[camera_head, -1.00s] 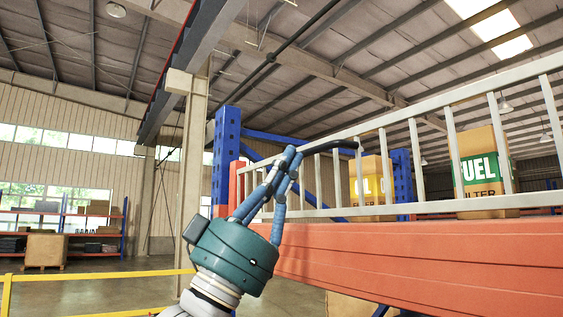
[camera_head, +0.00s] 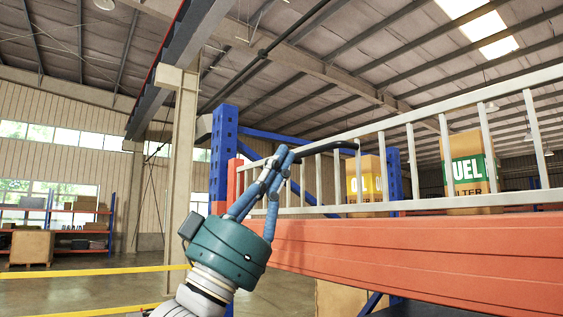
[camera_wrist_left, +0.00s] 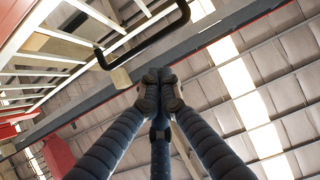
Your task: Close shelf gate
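The shelf gate (camera_head: 410,136) is a pale grey railing with upright bars. It stands upright along the top of the orange shelf beam (camera_head: 400,250), and its left end is near a red post (camera_head: 234,188). A black bent handle (camera_head: 335,146) sticks out from the gate and also shows in the left wrist view (camera_wrist_left: 148,44). My left gripper (camera_head: 282,156) is in front of the gate's left part, close to the handle. Its fingertips meet in the left wrist view (camera_wrist_left: 160,84), with nothing seen between them. The handle lies beyond the tips, apparently apart from them. My right gripper is not in view.
A blue rack upright (camera_head: 223,150) rises beyond the red post. A yellow rail (camera_head: 90,272) crosses the lower left. Open floor lies left, with another shelf (camera_head: 65,222) far back.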

